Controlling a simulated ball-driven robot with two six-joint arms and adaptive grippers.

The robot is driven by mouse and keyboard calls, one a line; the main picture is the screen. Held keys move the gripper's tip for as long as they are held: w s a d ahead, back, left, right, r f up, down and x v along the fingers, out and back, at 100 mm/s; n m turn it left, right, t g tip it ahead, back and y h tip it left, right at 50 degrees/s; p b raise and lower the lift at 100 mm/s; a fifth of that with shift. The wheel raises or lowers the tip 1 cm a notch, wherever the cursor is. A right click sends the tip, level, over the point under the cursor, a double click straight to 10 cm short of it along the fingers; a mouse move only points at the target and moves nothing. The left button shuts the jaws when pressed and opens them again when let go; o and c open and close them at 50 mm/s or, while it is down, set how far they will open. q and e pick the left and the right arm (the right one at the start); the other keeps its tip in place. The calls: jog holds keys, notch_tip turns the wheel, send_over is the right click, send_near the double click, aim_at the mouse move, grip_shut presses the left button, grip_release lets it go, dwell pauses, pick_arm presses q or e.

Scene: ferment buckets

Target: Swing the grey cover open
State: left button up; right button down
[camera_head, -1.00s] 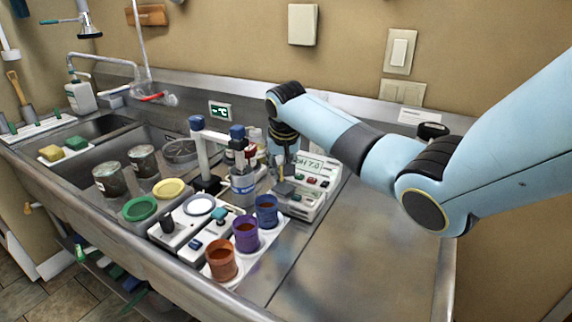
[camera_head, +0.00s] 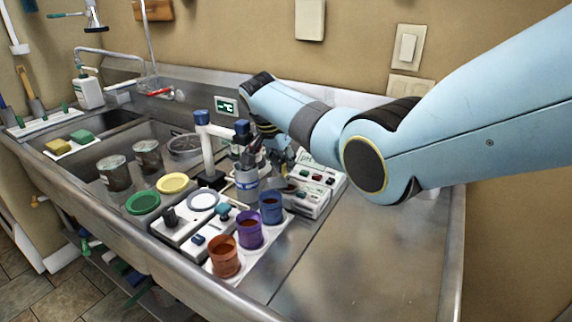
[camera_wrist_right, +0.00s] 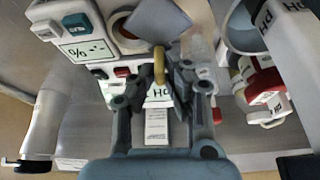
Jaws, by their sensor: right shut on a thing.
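The grey cover (camera_wrist_right: 158,20) shows as a flat grey plate at the top of the right wrist view, beside a round opening in the white meter. My right gripper (camera_wrist_right: 160,80) is just below it there, with its fingers closed around a small yellow tab (camera_wrist_right: 158,62) near the plate's edge. In the head view my right gripper (camera_head: 279,158) is low over the white meter (camera_head: 313,201), partly hidden by its own arm. I cannot clearly tell the cover's angle. My left gripper is out of view.
Orange (camera_head: 224,262), purple (camera_head: 248,235) and blue (camera_head: 271,212) cups stand in front of the meter. A white stand with blue caps (camera_head: 207,145) is close on the gripper's left. The steel counter (camera_head: 370,250) at right is clear.

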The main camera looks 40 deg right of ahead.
aim_at(273, 184)
jog(key=shift+m, duration=0.3)
jog(key=shift+r, duration=0.1)
jog(key=c, duration=1.4)
grip_release()
jog(key=v, duration=1.1)
jog(key=shift+a+r, duration=0.2)
jog(key=shift+r, duration=0.15)
jog(key=shift+o, duration=0.3)
